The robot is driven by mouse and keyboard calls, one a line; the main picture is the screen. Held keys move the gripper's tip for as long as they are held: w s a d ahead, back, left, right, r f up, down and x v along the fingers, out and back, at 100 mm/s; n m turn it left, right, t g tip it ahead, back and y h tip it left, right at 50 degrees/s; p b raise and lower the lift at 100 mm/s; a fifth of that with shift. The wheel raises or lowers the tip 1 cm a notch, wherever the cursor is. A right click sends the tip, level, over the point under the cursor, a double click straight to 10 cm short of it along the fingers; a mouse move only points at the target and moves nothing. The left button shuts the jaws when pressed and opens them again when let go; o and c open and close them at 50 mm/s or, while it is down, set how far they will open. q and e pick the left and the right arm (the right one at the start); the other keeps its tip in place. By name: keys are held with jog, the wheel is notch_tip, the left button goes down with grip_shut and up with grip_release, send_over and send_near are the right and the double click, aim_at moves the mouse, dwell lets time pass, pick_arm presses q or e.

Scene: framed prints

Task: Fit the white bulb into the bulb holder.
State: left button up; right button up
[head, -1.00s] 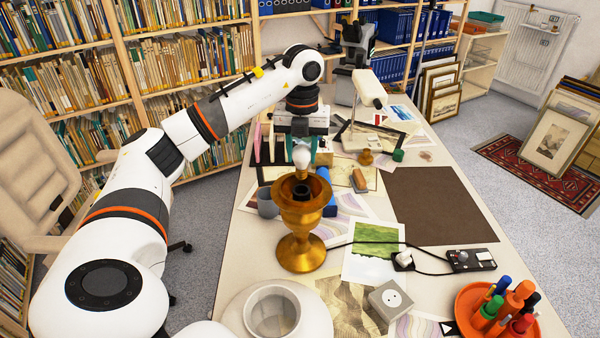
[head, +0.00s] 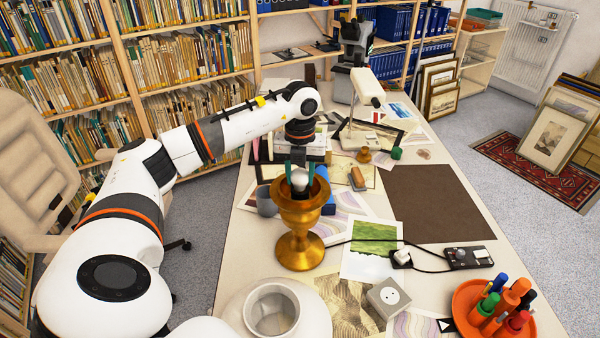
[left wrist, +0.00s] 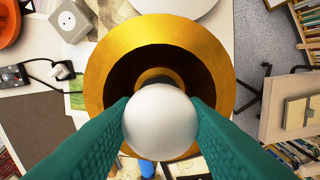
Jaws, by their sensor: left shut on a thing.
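The white bulb (head: 299,179) is between the green fingers of my left gripper (head: 300,172), down inside the mouth of the brass goblet-shaped lamp (head: 300,217). In the left wrist view the bulb (left wrist: 161,121) is held by both fingers of the left gripper (left wrist: 161,118), over the lamp's wide brass bowl (left wrist: 110,75). My right gripper is not in view.
A white pot (head: 271,310) stands in front of the lamp. A grey mug (head: 267,201) and a blue object (head: 328,196) are close beside it. A socket box (head: 388,298), a cable with plug (head: 402,258) and an orange pen tray (head: 463,299) lie right. The brown mat (head: 435,205) is bare.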

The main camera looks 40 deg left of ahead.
pick_arm(q)
jog(key=o, duration=1)
jog(key=shift+c, duration=0.2)
jog(key=shift+r, duration=0.3)
notch_tip(320, 180, up, 8)
jog(key=shift+f+b, duration=0.2)
jog(key=shift+b, duration=0.35)
notch_tip(320, 180, up, 4)
jog(key=shift+r+p, duration=0.25)
jog(key=shift+p, duration=0.35)
jog(key=shift+f, duration=0.15)
